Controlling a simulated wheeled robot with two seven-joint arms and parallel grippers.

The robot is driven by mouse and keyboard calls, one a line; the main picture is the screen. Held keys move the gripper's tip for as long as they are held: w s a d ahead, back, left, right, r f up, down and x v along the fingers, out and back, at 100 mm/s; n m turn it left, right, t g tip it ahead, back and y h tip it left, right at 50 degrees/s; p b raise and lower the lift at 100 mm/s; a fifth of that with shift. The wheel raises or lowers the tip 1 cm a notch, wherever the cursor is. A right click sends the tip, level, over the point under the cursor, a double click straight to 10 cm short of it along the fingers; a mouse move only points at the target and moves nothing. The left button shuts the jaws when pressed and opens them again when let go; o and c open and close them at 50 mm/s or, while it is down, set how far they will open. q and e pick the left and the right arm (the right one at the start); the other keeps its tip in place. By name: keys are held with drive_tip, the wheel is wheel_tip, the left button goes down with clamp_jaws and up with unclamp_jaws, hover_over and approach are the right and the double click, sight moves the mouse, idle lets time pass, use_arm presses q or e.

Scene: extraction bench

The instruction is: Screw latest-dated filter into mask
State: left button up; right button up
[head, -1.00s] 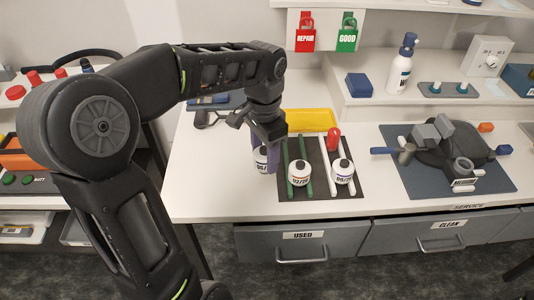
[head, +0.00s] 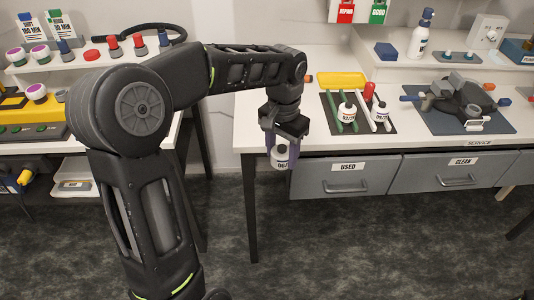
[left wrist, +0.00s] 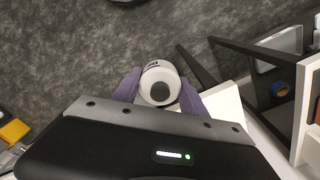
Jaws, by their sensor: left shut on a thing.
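My left gripper (head: 281,150) is shut on a white filter (head: 281,158) with a dark date label that I cannot fully read. It holds the filter in the air, just off the bench's front left edge. The left wrist view shows the filter (left wrist: 159,84) between the purple fingers, its end with a dark centre facing the camera. The black mask (head: 465,97) lies on a blue-grey mat at the right. My right gripper is not in view.
A side bench with knobs and bottles stands left. Open floor lies between the benches.

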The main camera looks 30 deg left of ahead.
use_arm(q)
drive_tip(key=w+d+f+n, duration=0.1)
drive_tip(key=w+d+f, duration=0.4)
drive_tip(key=d, duration=0.5)
drive_tip(key=shift+w+f, duration=0.3)
drive_tip(key=shift+f, duration=0.2)
drive_tip(key=shift+d, duration=0.1)
